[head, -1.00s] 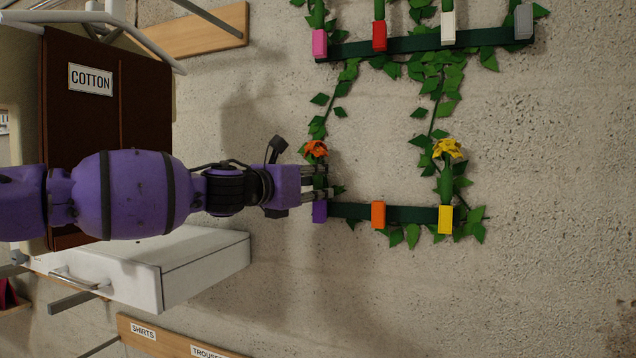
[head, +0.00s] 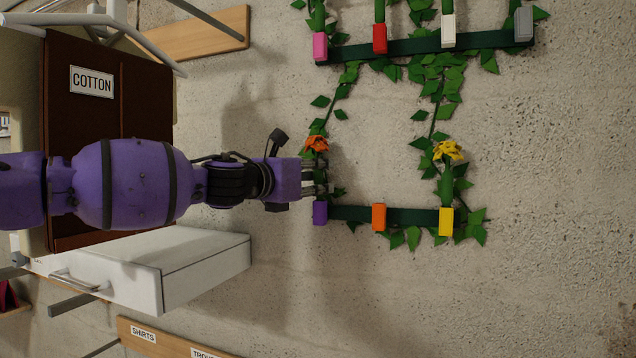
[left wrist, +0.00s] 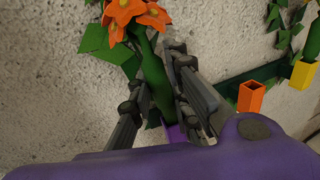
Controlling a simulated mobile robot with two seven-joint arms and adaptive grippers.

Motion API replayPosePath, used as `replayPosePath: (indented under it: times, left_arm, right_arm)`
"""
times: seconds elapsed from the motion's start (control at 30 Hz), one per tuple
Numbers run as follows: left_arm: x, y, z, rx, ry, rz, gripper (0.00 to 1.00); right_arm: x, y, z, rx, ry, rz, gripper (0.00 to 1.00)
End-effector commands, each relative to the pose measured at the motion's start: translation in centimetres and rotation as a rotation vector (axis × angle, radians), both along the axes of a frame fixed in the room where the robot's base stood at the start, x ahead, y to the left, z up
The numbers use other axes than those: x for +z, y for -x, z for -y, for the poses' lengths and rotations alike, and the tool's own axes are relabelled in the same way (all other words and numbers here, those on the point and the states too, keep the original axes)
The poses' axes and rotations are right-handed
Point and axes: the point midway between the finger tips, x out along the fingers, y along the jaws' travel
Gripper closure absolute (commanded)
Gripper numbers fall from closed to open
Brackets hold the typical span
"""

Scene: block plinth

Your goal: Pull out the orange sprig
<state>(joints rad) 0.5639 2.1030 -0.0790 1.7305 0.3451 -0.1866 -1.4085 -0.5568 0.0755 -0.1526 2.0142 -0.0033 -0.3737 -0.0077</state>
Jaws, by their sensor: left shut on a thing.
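The orange sprig has an orange flower (head: 316,144) on a green stem, above the purple holder (head: 320,213) at the left end of the lower dark green rail. My left gripper (head: 312,181) comes in from the left and is shut on the sprig's stem, below the flower. In the left wrist view the green stem (left wrist: 153,68) stands between the two dark fingers of the gripper (left wrist: 152,82), with the orange flower (left wrist: 130,14) above them. The purple holder (left wrist: 174,132) shows just below the fingers. The stem's lower end is hidden. My right gripper is not in view.
The orange holder (head: 378,217) looks empty. A yellow sprig (head: 447,150) stands in the yellow holder (head: 446,222). The upper rail (head: 430,44) bears several coloured holders. A white drawer (head: 205,265) juts out below my arm. The wall at right is clear.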

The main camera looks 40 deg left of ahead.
Motion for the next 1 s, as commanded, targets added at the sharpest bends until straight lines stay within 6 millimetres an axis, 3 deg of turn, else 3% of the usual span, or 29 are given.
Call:
replayPosePath:
  times: [1.0]
  left_arm:
    - [4.2,0.0,0.1,-0.003,0.0,0.001,1.0]
  right_arm:
    - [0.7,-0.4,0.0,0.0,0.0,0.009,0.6]
